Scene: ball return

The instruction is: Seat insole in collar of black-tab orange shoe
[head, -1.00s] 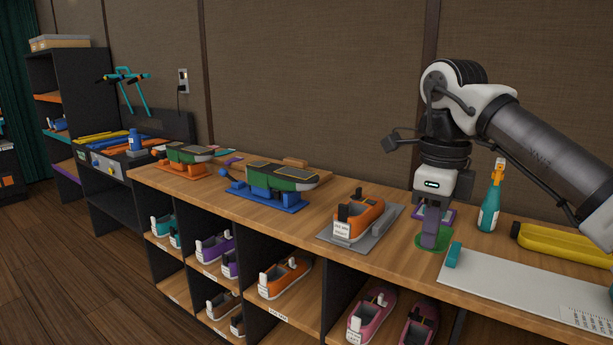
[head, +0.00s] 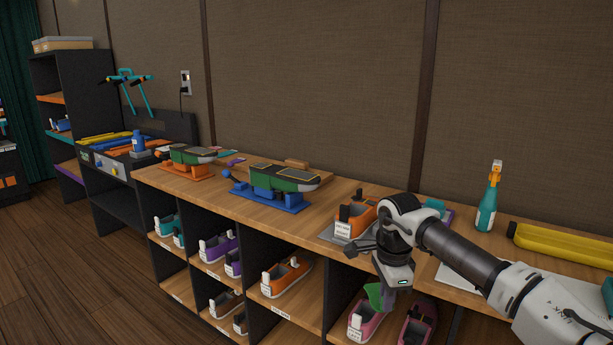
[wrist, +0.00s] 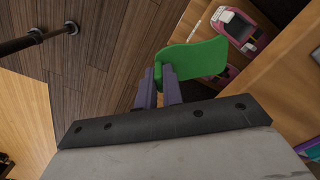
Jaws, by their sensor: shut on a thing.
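My gripper (head: 389,296) is shut on a green insole (head: 375,294), in front of the bench edge, low over the cubbies. In the wrist view the insole (wrist: 200,58) sticks out from between the purple-grey fingers (wrist: 160,82). An orange shoe (head: 362,216) with a black tab (head: 343,213) and a white label sits on a grey mat (head: 340,234) on the bench top. My arm hides its right part, and its collar cannot be seen clearly. The gripper is below and to the right of this shoe, apart from it.
Pink shoes (head: 362,322) stand in the cubby close under my gripper; one shows in the wrist view (wrist: 238,28). Another orange shoe (head: 286,278) is in the cubby to the left. A teal bottle (head: 487,212) and a yellow case (head: 560,246) stand right on the bench.

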